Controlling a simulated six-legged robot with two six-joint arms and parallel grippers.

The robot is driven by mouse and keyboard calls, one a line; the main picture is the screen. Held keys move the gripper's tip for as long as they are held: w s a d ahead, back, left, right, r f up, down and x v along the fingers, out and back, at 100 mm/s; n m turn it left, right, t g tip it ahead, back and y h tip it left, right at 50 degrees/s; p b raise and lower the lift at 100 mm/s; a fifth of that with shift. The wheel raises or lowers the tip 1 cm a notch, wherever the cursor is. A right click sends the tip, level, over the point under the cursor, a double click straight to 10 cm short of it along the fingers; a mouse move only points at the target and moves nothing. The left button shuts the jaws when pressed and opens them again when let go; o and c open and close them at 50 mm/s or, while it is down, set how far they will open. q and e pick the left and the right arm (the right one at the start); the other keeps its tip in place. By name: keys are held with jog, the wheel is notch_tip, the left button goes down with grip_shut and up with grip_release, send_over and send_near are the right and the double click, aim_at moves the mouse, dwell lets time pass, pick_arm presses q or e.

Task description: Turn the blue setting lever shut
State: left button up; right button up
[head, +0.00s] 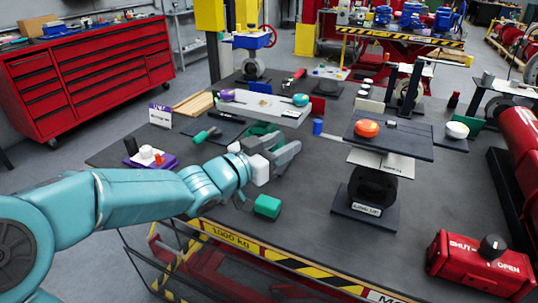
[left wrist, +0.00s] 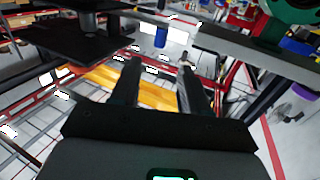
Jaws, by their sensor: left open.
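A small blue upright cylinder (head: 317,127) stands near the middle of the table, left of the valve stand; I cannot tell whether it is the blue setting lever's grip. A blue piece like it shows in the left wrist view (left wrist: 160,37), beyond the fingertips. The valve stand (head: 372,187) carries a dark top plate (head: 405,138) with an orange knob (head: 367,128) and an "OPEN" label below. My left gripper (head: 284,147) is open and empty, left of the stand and nearer than the blue cylinder, apart from both. My right gripper is not in view.
A red box (head: 470,265) marked SHUT and OPEN has a black knob at the right front. A green block (head: 267,206) lies below my left gripper. A white-topped fixture (head: 262,106) stands behind it. The tabletop around the stand's left side is fairly clear.

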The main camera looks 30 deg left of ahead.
pick_arm(q)
jog(key=shift+v, duration=1.9)
